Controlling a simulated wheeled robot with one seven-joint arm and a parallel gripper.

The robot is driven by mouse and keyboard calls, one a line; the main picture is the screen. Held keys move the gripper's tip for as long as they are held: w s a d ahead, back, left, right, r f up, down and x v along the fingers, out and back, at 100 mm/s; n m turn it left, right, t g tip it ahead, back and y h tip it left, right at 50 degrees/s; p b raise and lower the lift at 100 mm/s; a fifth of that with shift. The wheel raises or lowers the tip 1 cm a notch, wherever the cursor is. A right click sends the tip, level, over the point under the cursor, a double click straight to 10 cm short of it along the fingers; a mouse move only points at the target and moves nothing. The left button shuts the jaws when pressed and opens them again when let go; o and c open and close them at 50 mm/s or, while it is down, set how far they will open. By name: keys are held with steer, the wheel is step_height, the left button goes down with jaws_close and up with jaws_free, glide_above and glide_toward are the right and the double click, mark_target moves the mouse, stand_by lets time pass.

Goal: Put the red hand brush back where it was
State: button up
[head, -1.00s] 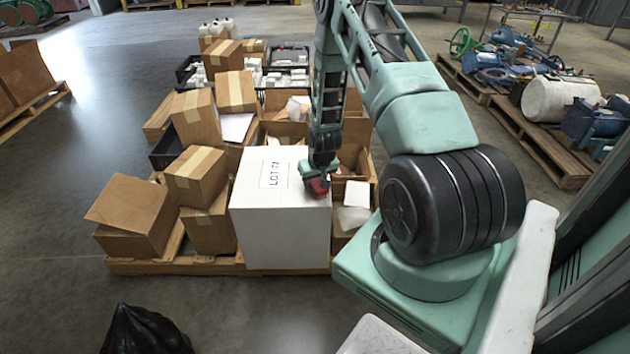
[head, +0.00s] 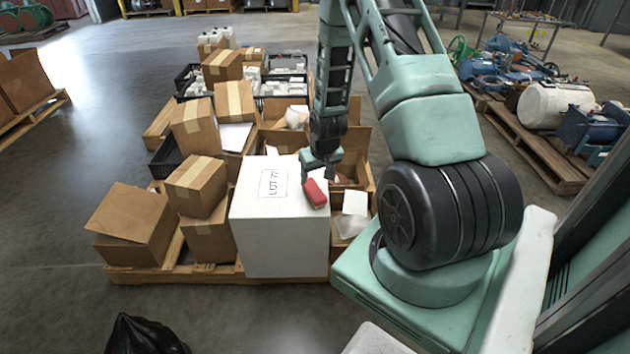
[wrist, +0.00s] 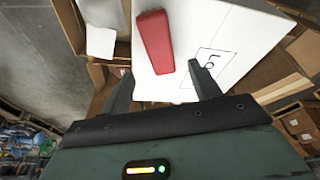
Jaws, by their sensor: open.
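The red hand brush (head: 315,193) lies on top of the white box (head: 280,235), close to its right edge. In the wrist view the brush (wrist: 154,42) lies on the white top, just beyond the fingertips. My gripper (head: 318,174) is open and empty, just above and behind the brush. In the wrist view my gripper (wrist: 159,69) has its two dark fingers spread wide, with the brush apart from them. The brush's bristles cannot be made out.
Stacked cardboard boxes (head: 195,186) stand left of the white box on a wooden pallet (head: 160,272). Open cartons with white packing (head: 352,210) lie to its right. A black bag (head: 143,335) is at the front. A pallet of machine parts (head: 540,150) stands at the right.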

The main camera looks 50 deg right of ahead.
steer(key=a+r+n+y, duration=0.1)
steer(key=a+r+n, duration=0.1)
steer(key=a+r, duration=0.6)
steer(key=s+a+r+n+g+y, duration=0.1)
steer(key=a+r+n, duration=0.2)
steer(key=a, duration=0.9)
steer(key=a+r+n+y, duration=0.1)
steer(key=a+r+n, duration=0.1)
steer(key=a+r, duration=0.6)
steer(key=s+a+r+n+g, duration=0.1)
steer(key=s+a+r+n, duration=0.2)
steer(key=s+a, duration=0.4)
steer(key=s+a+r+n+g, duration=0.1)
steer(key=s+a+r+n, duration=0.2)
steer(key=s+a, duration=0.5)
steer(key=s, duration=0.4)
steer(key=shift+s+h, duration=0.25)
steer(key=shift+h, duration=0.15)
step_height(320, 180, up, 17)
steer(key=p, duration=1.7)
